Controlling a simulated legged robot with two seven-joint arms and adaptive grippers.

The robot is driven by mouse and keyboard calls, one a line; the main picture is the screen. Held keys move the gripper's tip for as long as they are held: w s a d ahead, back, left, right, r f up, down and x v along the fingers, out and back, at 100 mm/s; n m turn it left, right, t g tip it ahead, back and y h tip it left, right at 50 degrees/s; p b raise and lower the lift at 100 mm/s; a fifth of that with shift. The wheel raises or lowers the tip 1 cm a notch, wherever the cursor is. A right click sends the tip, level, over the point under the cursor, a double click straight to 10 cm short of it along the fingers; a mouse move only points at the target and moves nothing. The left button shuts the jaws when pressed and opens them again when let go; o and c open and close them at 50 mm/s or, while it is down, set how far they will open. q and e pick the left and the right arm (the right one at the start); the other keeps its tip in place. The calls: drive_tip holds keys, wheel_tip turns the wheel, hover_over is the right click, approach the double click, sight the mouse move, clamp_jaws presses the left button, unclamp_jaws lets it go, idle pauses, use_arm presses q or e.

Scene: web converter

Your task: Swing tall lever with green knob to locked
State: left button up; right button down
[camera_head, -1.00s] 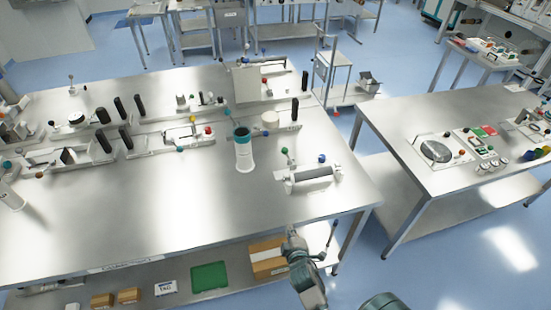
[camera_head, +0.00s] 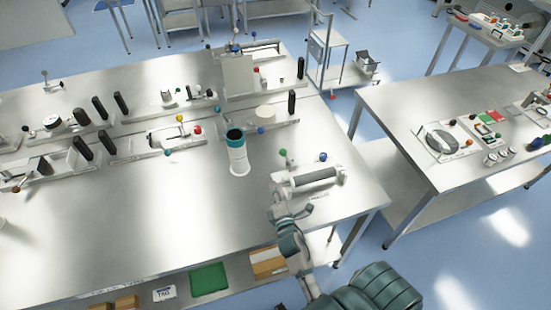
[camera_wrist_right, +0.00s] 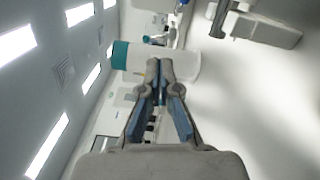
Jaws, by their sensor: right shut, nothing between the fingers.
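The tall lever with the green knob (camera_head: 283,154) stands at the left end of a roller fixture (camera_head: 308,180) near the table's right front corner. A second lever with a blue knob (camera_head: 323,157) stands to its right on the same fixture. My right gripper (camera_head: 278,192) is near the table's front edge, just in front of the fixture's left end, below the green knob in the picture. In the right wrist view my right gripper (camera_wrist_right: 158,66) is shut and empty. I cannot tell whether it touches the fixture. My left gripper is not in view.
A white canister with a teal rim (camera_head: 238,155) stands left of the fixture and also shows behind the fingers in the wrist view (camera_wrist_right: 185,65). More lever fixtures (camera_head: 165,140) line the table's back. The steel tabletop (camera_head: 150,220) is clear at front left.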

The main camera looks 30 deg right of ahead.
sight(286, 158)
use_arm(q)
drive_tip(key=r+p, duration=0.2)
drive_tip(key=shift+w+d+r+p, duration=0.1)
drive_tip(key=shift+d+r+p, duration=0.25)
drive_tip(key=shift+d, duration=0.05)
use_arm(e)
drive_tip(key=w+d, duration=0.7)
drive_tip(key=w, duration=0.2)
drive_tip(key=shift+w+d+r, duration=0.2)
drive_tip(key=shift+w+d, duration=0.1)
drive_tip(key=shift+w, duration=0.05)
drive_tip(key=shift+w, duration=0.1)
